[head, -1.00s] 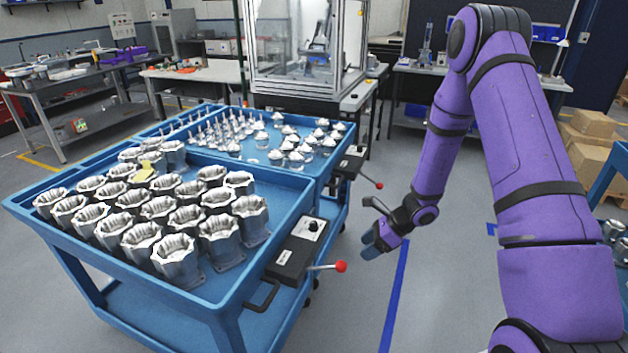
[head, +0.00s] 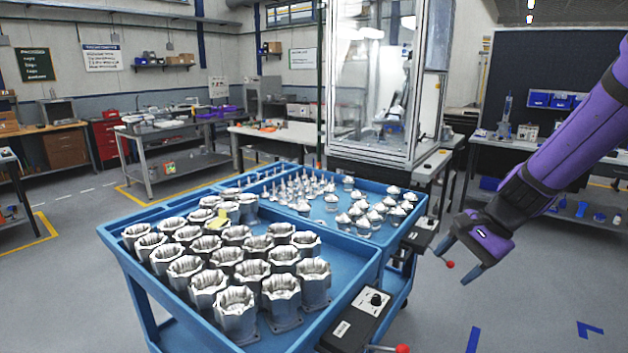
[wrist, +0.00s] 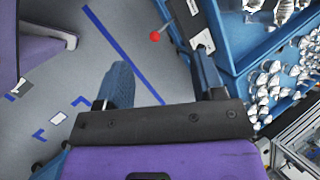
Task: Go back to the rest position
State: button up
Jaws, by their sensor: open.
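My purple gripper (head: 460,262) is in the right part of the head view, to the right of the blue cart. Its two blue fingers are spread apart with nothing between them. In the wrist view the open fingers (wrist: 160,82) point over the grey floor and the cart's edge. The upper part of my arm runs out of the head view at the right.
A glass-walled machine (head: 385,90) stands behind.

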jog(key=s+d+r+n+t+h, duration=0.1)
jog(key=s+r+n, duration=0.4)
jog(key=s, duration=0.5)
jog(key=s+d+r+n+t+h, duration=0.2)
jog(key=s+r+n+t+h, duration=0.1)
jog(key=s+r, duration=0.7)
jog(key=n+h, duration=0.1)
jog(key=n, duration=0.1)
jog(key=shift+s+r+n+h, duration=0.15)
jog(key=shift+r+n+h, duration=0.1)
jog(key=shift+n+h, duration=0.15)
